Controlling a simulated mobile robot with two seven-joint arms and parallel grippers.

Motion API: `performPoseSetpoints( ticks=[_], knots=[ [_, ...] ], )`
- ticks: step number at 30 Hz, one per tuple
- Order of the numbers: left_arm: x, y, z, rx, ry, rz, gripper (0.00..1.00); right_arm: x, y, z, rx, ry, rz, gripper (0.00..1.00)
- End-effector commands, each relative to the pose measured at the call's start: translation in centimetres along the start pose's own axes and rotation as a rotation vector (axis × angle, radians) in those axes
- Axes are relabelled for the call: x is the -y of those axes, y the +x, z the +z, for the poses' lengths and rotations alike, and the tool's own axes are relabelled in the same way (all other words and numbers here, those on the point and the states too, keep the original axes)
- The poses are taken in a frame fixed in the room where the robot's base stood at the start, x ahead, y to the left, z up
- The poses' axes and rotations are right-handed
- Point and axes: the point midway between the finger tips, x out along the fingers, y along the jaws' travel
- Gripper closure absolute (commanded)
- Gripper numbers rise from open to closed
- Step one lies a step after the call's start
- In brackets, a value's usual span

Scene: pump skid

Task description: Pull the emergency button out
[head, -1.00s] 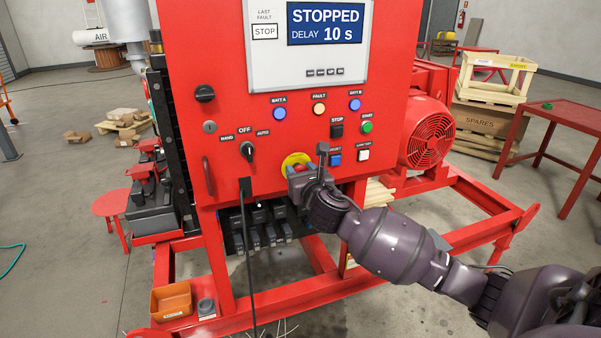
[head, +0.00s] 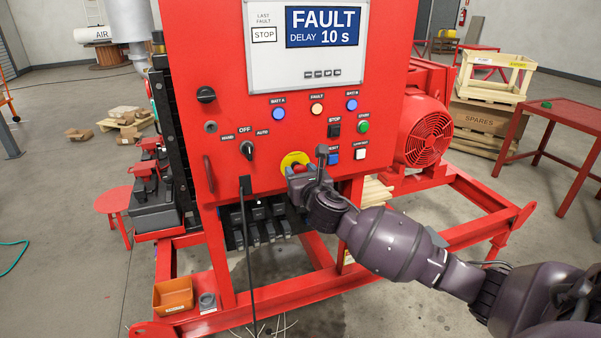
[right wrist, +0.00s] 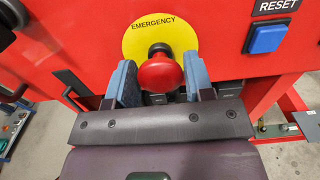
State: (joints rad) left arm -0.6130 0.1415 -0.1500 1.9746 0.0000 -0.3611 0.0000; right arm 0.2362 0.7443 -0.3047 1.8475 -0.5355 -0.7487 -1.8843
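The emergency button is a red mushroom head (right wrist: 159,72) in front of a round yellow plate marked EMERGENCY (right wrist: 156,33). In the head view the yellow plate (head: 292,159) sits low on the red panel, with the button mostly hidden by my right gripper (head: 299,171). In the right wrist view, the blue-padded fingers of the right gripper (right wrist: 160,86) stand on either side of the red head, against its sides. A dark stem shows between head and plate. My left gripper is not in view.
The panel display (head: 324,27) reads FAULT, DELAY 10 s. Close by are a blue reset button (head: 333,160), a white button (head: 360,154), a black stop button (head: 334,130) and a rotary switch (head: 247,150). A black cable (head: 247,240) hangs left of the gripper.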

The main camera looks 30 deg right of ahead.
Motion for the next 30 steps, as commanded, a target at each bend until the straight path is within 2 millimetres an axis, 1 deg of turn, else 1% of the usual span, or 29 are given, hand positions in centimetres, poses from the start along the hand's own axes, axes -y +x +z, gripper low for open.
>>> performPoseSetpoints(
  ticks=[1, 3, 11, 15, 17, 20, 27, 30],
  knots=[
    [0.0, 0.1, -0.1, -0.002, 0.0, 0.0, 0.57, 0.0, 0.0, -0.1, -0.001, 0.0, 0.0, 0.44],
    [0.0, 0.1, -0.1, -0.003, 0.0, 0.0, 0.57, 0.0, 0.0, 0.0, 0.0, 0.001, 0.0, 0.33],
    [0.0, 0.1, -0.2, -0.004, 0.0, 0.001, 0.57, 0.0, 0.0, 0.0, 0.0, 0.0, -0.001, 0.33],
    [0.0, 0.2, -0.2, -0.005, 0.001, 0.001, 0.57, 0.1, -0.6, 0.0, 0.0, 0.0, -0.001, 0.33],
    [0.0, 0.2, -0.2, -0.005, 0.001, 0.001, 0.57, 0.1, -1.2, 0.0, 0.0, -0.001, 0.0, 0.33],
    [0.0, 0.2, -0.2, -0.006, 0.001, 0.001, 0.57, 0.1, -2.8, -0.1, -0.001, 0.0, 0.0, 0.33],
    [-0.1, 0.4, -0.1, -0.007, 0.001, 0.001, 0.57, 0.0, -7.2, -0.1, -0.001, -0.001, 0.0, 0.33],
    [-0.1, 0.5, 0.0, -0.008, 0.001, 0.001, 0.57, 0.0, -8.7, -0.1, -0.001, 0.0, 0.0, 0.33]
  ],
)
